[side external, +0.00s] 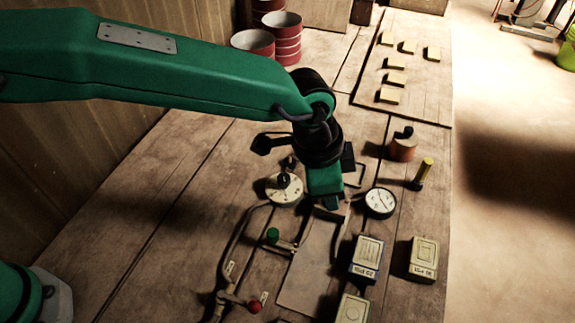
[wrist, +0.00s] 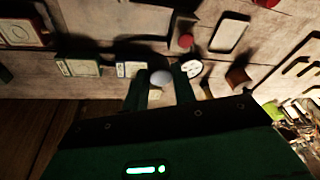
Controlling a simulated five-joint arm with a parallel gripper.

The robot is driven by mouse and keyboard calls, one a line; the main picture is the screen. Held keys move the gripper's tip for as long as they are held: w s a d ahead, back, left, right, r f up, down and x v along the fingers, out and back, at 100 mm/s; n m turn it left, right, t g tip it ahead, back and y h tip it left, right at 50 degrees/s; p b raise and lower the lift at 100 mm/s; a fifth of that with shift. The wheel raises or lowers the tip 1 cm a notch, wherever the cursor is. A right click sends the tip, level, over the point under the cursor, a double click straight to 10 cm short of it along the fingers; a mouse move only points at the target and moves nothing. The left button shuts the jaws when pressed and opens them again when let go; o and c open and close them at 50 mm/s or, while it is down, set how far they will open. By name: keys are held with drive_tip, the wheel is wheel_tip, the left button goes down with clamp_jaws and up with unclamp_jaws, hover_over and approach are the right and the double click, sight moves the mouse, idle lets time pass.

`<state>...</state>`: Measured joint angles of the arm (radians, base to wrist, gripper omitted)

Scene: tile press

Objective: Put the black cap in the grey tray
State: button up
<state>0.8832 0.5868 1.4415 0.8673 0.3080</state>
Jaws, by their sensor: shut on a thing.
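My gripper (side external: 325,203) points down over the wooden bench, just right of a pale round dial (side external: 284,189) and left of a white gauge (side external: 380,202). In the wrist view, its two fingers (wrist: 158,92) are closed around a small round grey thing (wrist: 160,77). The side view hides that thing, and I cannot tell if it is the black cap. A black piece (side external: 404,131) sits on an orange-brown cylinder (side external: 403,150) to the right. A flat greyish panel (side external: 312,265) lies below the gripper; I cannot tell whether it is the grey tray.
Levers with a green knob (side external: 272,235) and a red knob (side external: 255,306) stand at the front. Several boxes, one blue-sided (side external: 367,257), are at the front right. A yellow-topped post (side external: 424,170) stands at right. Red drums (side external: 287,50) and a board with yellow blocks (side external: 395,78) are behind.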

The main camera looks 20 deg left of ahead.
drive_tip(key=w+d, duration=0.2)
drive_tip(key=w, duration=0.5)
drive_tip(key=shift+d+f+n, duration=0.3)
drive_tip(key=shift+f+n, duration=0.1)
drive_tip(key=shift+f, duration=0.05)
drive_tip(key=w+a+f, duration=0.1)
drive_tip(key=w+f, duration=0.1)
drive_tip(key=w, duration=0.1)
drive_tip(key=w+a+f, duration=0.1)
drive_tip(key=w+f, duration=0.1)
drive_tip(key=w, duration=0.2)
drive_tip(key=w+a+f, duration=0.2)
drive_tip(key=w+f, duration=0.1)
drive_tip(key=w, duration=0.1)
drive_tip(key=shift+a, duration=0.1)
drive_tip(key=shift+f, duration=2)
drive_tip(key=o, duration=1)
drive_tip(key=shift+f, duration=0.1)
